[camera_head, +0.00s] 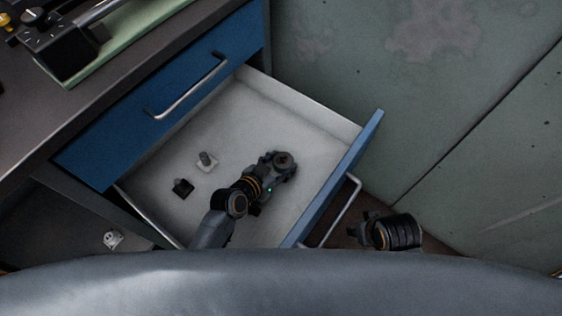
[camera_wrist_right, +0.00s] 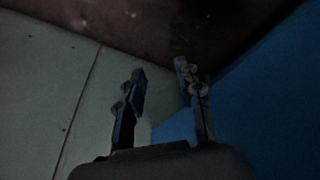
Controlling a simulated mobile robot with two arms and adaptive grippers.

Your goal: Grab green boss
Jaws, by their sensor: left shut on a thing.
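My left gripper (camera_head: 274,172) reaches into the open drawer (camera_head: 328,122) and is shut on a dark round piece (camera_head: 283,159) near the drawer's right side. The fingers partly hide this piece, and its colour looks dark grey, so I cannot tell whether it is the green boss. A light grey piece with a grey post (camera_head: 206,162) and a small black piece (camera_head: 183,188) stand on the drawer floor to the left. My right gripper (camera_head: 367,231) is outside the drawer by its front handle. In the right wrist view, its fingers (camera_wrist_right: 160,68) are apart with nothing between them.
A closed blue drawer with a metal handle (camera_head: 190,88) is above the open one. The workbench top (camera_head: 110,80) is at upper left, with a vise-like device (camera_head: 68,47). A small white part (camera_head: 113,239) lies below at left. A green wall (camera_head: 430,90) is at right.

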